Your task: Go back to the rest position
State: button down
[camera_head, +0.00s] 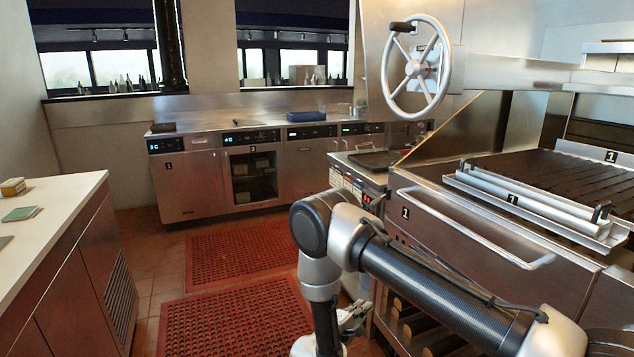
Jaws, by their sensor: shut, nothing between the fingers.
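My arm reaches in from the lower right, bends at an elbow in the middle of the view and drops toward the bottom edge. My gripper (354,318) shows low in the view, beside my forearm, in front of the grill's lower shelf. It is small and partly hidden by my own arm. Its fingers look closed, with nothing held between them.
The char grill (470,225) with its front handle stands close on the right; a spoked handwheel (416,68) is above. A white-topped counter (60,190) is at left. Steel cabinets (190,185) line the back. Red floor mats (235,320) cover the open aisle.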

jog(key=s+d+n+g+h, duration=0.2)
jog(key=s+d+g+h, duration=0.1)
jog(key=s+d+g, duration=0.3)
jog(key=s+d+r+m+g, duration=0.3)
jog(key=s+d+r+g, duration=0.2)
jog(key=d+r, duration=0.25)
jog(key=s+d+r+m+y, duration=0.3)
jog(key=s+r, duration=0.4)
jog(key=r, duration=0.4)
jog(key=s+d+r+m+t+y, duration=0.1)
jog(key=s+d+r+m+y, duration=0.2)
jog(key=r, duration=0.9)
jog(key=s+d+r+m+t+y, duration=0.1)
jog(key=s+d+r+m+y, duration=0.2)
jog(key=s+r+m+y, duration=0.3)
jog(key=s+r+y, duration=0.2)
jog(key=s+r, duration=0.3)
jog(key=r, duration=0.1)
jog(key=shift+d, duration=0.15)
jog(key=shift+s+r, duration=0.1)
